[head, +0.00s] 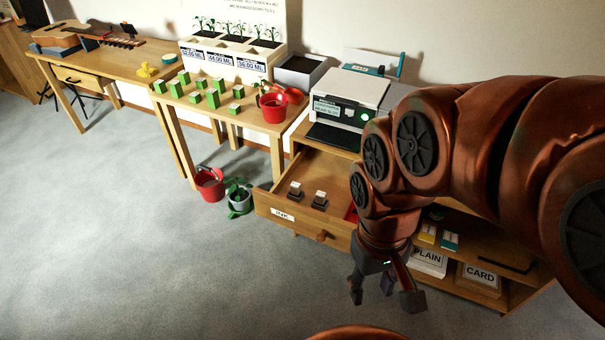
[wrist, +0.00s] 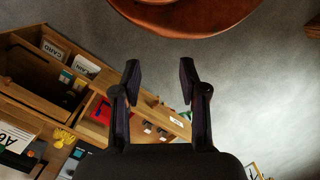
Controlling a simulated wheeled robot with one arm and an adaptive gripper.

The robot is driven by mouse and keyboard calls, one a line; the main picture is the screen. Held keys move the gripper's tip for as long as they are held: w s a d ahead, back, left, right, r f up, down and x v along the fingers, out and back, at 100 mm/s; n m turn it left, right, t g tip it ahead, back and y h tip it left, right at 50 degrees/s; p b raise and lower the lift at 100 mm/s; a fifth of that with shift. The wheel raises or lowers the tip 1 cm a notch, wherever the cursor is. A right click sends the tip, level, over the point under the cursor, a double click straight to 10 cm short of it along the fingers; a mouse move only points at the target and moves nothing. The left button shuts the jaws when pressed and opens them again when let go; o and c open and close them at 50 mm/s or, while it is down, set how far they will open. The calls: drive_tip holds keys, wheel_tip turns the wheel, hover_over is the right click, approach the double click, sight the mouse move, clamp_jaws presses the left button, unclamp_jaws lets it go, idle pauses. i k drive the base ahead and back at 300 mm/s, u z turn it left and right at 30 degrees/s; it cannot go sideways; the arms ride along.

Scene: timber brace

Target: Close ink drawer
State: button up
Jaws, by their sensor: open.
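The ink drawer (head: 300,215) is pulled out from the wooden cabinet in the head view. Its front carries a white label and a round wooden knob (head: 322,236).
A printer (head: 346,98) stands on the cabinet top. Shelves to the right hold boxes labelled PLAIN (head: 428,262) and CARD (head: 480,279). The carpet in front is clear.

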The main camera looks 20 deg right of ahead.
sight(334, 224)
drive_tip(key=u, duration=0.45)
drive_tip(key=k, duration=0.5)
drive_tip(key=u, duration=1.1)
